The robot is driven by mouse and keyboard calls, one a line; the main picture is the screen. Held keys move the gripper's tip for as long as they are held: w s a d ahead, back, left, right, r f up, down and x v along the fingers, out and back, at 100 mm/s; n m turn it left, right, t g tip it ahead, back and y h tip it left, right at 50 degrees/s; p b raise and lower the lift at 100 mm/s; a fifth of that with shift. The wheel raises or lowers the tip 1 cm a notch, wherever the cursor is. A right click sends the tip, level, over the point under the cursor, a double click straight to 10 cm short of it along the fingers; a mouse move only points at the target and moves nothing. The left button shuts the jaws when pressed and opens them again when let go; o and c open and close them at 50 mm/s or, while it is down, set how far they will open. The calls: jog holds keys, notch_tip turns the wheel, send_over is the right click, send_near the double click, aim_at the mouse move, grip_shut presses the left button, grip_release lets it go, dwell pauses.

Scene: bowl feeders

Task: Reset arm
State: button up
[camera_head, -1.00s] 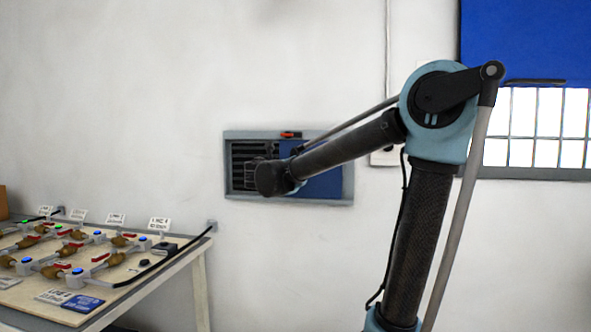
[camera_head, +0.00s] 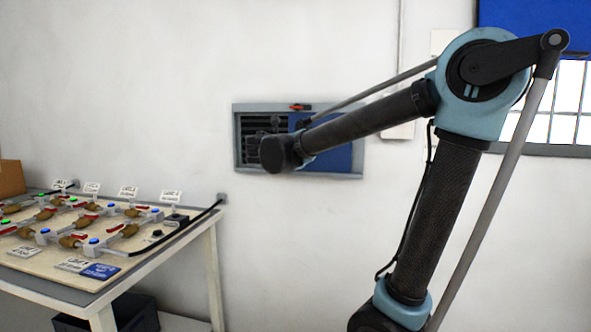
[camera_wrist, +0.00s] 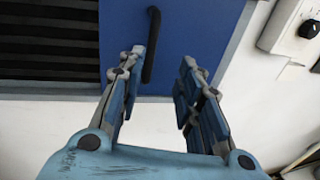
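My arm extends across the right half of the head view, bent at its upper joint. Its far end is in front of a wall opening with a grey frame (camera_head: 237,160). My gripper (camera_wrist: 163,72) shows in the wrist view with its two blue-and-grey fingers spread apart and nothing between them. Beyond the fingers is a blue panel (camera_wrist: 205,25) with a black bar handle (camera_wrist: 152,45), which lies behind the gap. I cannot tell the distance from the fingertips to the panel. In the head view the gripper is mostly hidden by my dark wrist.
A table (camera_head: 215,250) at the left bears a board of brass valves, red levers and small signs. A dark bin (camera_head: 137,315) is under it. Dark slats (camera_wrist: 45,45) are left of the blue panel. A white box with a knob (camera_wrist: 300,28) is at the wrist view's right. A window (camera_head: 560,105) is at the right.

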jog(key=s+d+f+m+g, duration=0.5)
jog(key=s+d+f+m, duration=0.25)
jog(key=d+f, duration=0.3)
jog(key=s+d+f+m+g, duration=0.4)
jog(key=s+d+f+m, duration=0.35)
jog(key=d+f, duration=0.3)
jog(key=s+a+f+m+g+y, duration=0.1)
jog(key=s+f+m+g+y, duration=0.3)
jog(key=s+f+m, duration=1.1)
jog(key=s+f+y, duration=0.1)
jog(key=s+y, duration=0.1)
jog(key=y, duration=0.1)
jog(key=shift+s+a+f+g, duration=0.15)
jog(key=shift+s+a+g, duration=0.1)
jog(key=shift+a+g, duration=0.15)
jog(key=shift+w+f, duration=0.2)
jog(key=shift+w, duration=0.25)
